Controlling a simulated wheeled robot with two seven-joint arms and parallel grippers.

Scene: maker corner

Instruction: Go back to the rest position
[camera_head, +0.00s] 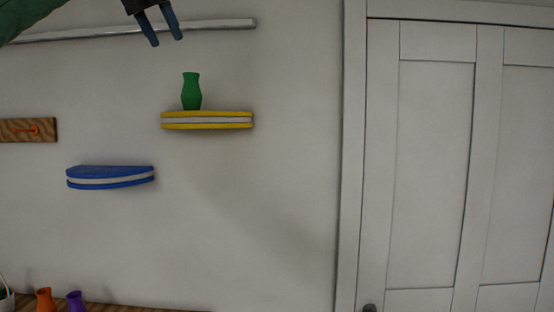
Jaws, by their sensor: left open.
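My left gripper (166,40) hangs at the top of the view, left of centre, with its two dark blue fingers pointing down. The fingers are apart and nothing is between them. It shows in front of a pale horizontal rail (215,25) on the wall. Below it in the picture, a green vase (191,92) stands upright on a yellow and white shelf (206,120), apart from the gripper. My right gripper is not in view.
A blue and white shelf (110,177) on the wall is empty. A wooden board with an orange hook (28,130) is at the left edge. An orange vase (45,300) and a purple vase (76,302) stand at bottom left. A white panelled door (430,170) fills the right.

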